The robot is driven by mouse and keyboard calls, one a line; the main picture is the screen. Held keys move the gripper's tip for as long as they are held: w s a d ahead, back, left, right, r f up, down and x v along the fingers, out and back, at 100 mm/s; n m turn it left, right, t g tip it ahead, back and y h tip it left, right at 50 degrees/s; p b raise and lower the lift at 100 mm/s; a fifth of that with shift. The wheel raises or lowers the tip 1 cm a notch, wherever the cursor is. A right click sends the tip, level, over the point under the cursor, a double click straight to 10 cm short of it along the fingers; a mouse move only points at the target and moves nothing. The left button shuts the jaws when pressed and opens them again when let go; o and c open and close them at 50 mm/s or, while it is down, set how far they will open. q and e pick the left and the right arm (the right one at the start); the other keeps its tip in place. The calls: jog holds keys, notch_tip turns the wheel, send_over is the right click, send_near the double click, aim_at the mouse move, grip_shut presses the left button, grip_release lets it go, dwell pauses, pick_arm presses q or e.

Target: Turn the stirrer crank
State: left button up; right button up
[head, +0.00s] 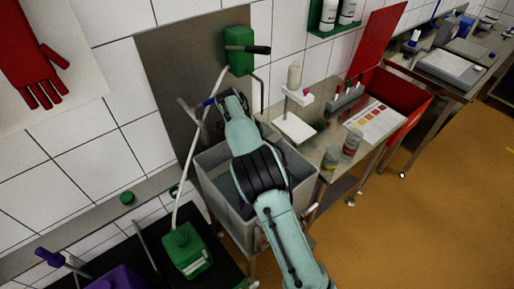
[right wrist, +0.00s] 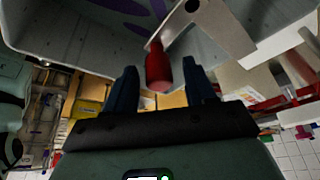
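The stirrer crank's red handle (right wrist: 158,68) hangs from a pale metal crank arm (right wrist: 208,28) in the right wrist view. My right gripper (right wrist: 160,85) is open, with its dark blue fingers on either side of the handle; a gap shows on each side. In the head view my right arm reaches over the grey vat (head: 215,163), and the right gripper (head: 209,103) is mostly hidden behind its own wrist. A grey metal bar (head: 188,106), seemingly part of the crank, stands beside the fingers. The red handle is hidden there. My left gripper is not in view.
A green wall box (head: 238,60) with a dark lever is just above my right wrist. A white hose (head: 186,185) runs down to a green box (head: 186,250) on a black surface. A steel table (head: 315,150) with jars stands right of the vat.

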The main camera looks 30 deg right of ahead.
jog(key=v, duration=1.2)
dwell(0.6)
dwell(0.4)
